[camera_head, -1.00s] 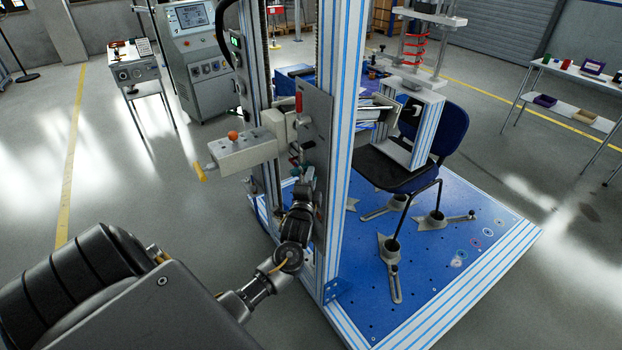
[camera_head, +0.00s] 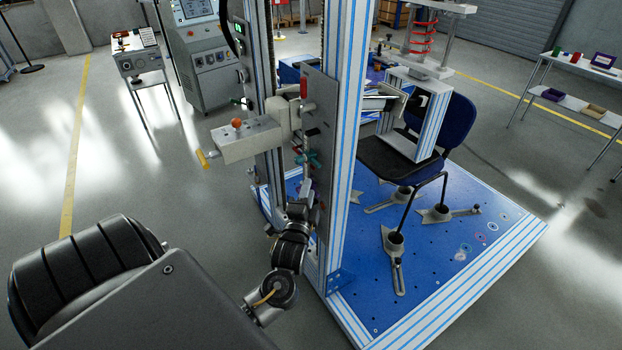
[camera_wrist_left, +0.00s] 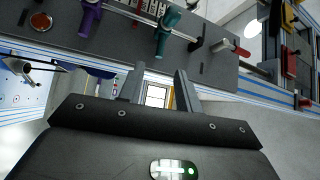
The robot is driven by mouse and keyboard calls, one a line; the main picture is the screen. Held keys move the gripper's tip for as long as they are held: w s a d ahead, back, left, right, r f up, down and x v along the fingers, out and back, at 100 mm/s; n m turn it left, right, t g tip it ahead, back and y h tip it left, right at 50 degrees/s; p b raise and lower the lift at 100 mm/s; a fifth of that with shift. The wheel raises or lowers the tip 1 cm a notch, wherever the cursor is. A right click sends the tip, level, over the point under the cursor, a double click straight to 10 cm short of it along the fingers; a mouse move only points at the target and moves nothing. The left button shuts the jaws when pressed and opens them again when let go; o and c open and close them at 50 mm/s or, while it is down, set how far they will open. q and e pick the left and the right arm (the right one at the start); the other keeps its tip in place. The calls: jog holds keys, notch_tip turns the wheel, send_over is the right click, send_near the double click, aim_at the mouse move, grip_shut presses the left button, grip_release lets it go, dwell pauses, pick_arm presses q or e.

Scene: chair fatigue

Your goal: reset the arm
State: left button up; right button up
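The rig's upright grey panel (camera_head: 322,130) carries a red handle (camera_head: 303,88) at the top and a teal handle (camera_head: 309,157) lower down. A grey arm box (camera_head: 246,140) with an orange knob (camera_head: 236,123) and a yellow handle (camera_head: 205,159) juts out left of the panel. My left gripper (camera_head: 306,192) is beside the panel, below the teal handle. In the left wrist view its two fingers (camera_wrist_left: 160,78) stand apart with nothing seen between them. That view also shows the teal handle (camera_wrist_left: 166,30), a purple handle (camera_wrist_left: 90,17) and a red-tipped lever (camera_wrist_left: 233,46), all beyond the fingers.
A blue-and-white upright post (camera_head: 345,150) stands right of the panel. A blue chair (camera_head: 450,125) stands on the blue base plate (camera_head: 450,270). A control cabinet (camera_head: 208,65) and a small table (camera_head: 140,65) are behind left. Floor at left is clear.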

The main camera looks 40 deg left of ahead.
pick_arm(q)
jog(key=shift+s+d, duration=0.2)
jog(key=shift+s, duration=0.15)
dwell(0.4)
jog(key=d+f+n+g+h, duration=0.2)
jog(key=f+h, duration=0.1)
jog(key=f, duration=0.7)
jog(key=d+f+n+g+h, duration=0.1)
jog(key=d+f+n+h, duration=0.1)
jog(key=f, duration=0.7)
jog(key=s+d+f+n+g+h, duration=0.1)
jog(key=s+d+f+g, duration=0.1)
jog(key=s+f, duration=0.5)
jog(key=s+d+f+n+g+h, duration=0.1)
jog(key=s+d+f+g, duration=0.1)
jog(key=f, duration=0.9)
jog(key=s+d+f+g+h, duration=0.1)
jog(key=s+d+f+g, duration=0.1)
jog(key=s+f, duration=0.4)
jog(key=s+d+f+n+g, duration=0.1)
jog(key=s+f+g, duration=0.3)
jog(key=s, duration=1.3)
jog(key=s+d+f+n+g+h, duration=0.1)
jog(key=s+d+f+g, duration=0.1)
jog(key=s+f, duration=0.6)
jog(key=s+g, duration=0.1)
jog(key=s, duration=0.2)
jog(key=shift+s+d+h, duration=0.25)
jog(key=shift+d+h, duration=0.05)
